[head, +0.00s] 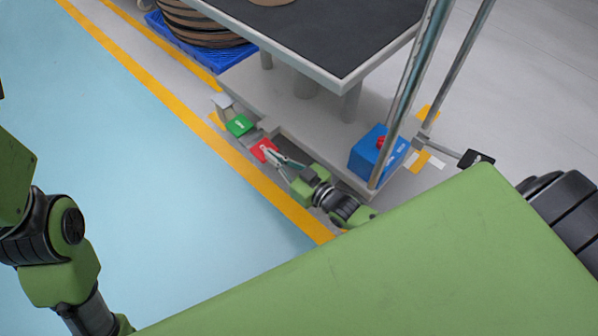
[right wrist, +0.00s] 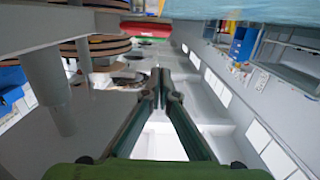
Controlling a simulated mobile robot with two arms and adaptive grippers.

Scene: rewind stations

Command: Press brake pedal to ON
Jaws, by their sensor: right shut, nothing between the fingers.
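A red pedal (head: 264,149) and a green pedal (head: 239,125) sit low at the station's base, beside the yellow floor line. A red bar, apparently the red pedal, shows at the top of the right wrist view (right wrist: 146,29). My right gripper (head: 272,155) is shut and empty, with its fingertips right at the red pedal. I cannot tell whether they touch it. In the right wrist view, the closed fingertips (right wrist: 161,76) show with nothing between them. My left arm shows at the left of the head view, but its gripper is out of view.
The station's dark-topped table (head: 340,35) stands above its grey base plate. A blue box with a red button (head: 372,152) and metal posts stand to the right of my right gripper. A blue pallet (head: 200,45) holds stacked brown discs behind. The light blue floor (head: 150,160) is clear.

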